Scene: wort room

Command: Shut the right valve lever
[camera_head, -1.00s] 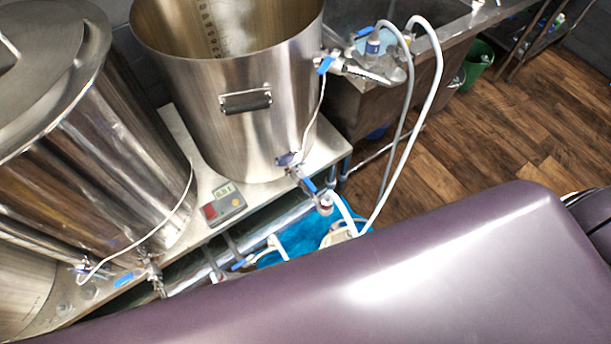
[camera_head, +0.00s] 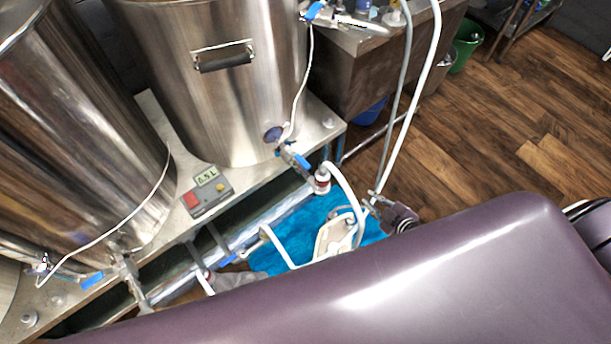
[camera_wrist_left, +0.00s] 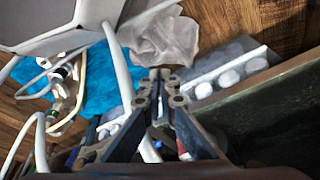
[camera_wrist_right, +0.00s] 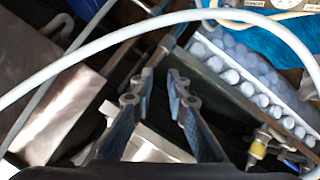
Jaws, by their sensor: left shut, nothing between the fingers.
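The right steel kettle (camera_head: 225,90) has a valve near its base with a blue lever (camera_head: 301,159) pointing down to the right. The left kettle (camera_head: 85,130) has a similar blue lever (camera_head: 93,281) low on its front.
A pump (camera_head: 333,237) with white hoses sits on a blue cloth (camera_head: 283,218) below the bench. A red-and-grey readout box (camera_head: 206,193) stands between the kettles. Hoses hang near my right gripper. The wooden floor (camera_head: 500,130) at right is clear.

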